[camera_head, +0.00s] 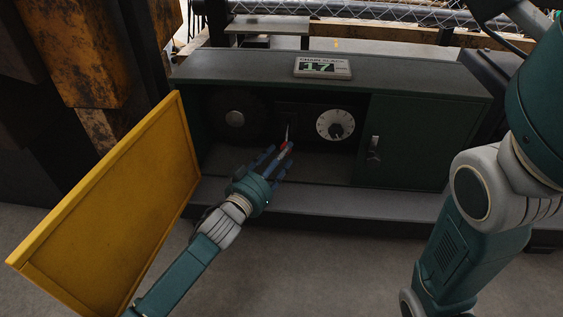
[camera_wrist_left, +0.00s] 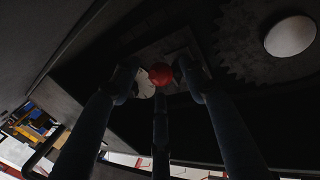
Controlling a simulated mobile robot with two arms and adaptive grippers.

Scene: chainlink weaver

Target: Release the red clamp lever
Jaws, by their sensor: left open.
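The red clamp lever is a thin pale stem (camera_head: 288,131) with a red knob (camera_head: 284,145), inside the open left bay of a dark green cabinet (camera_head: 425,140). My left gripper (camera_head: 276,158) reaches into that bay with its fingers at the knob. In the left wrist view the round red knob (camera_wrist_left: 161,75) sits between the tips of my open blue-grey fingers (camera_wrist_left: 158,80). Whether any finger touches it I cannot tell. The lever's base is in dark shadow. My right arm shows at the right, but its gripper is out of view.
A yellow door panel (camera_head: 115,205) stands open left of my left forearm. A white dial (camera_head: 335,125) is right of the lever, and a toothed gear (camera_head: 235,118) is left. A counter reading 17 (camera_head: 322,67) sits on top. A closed door with a handle (camera_head: 374,149) is at right.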

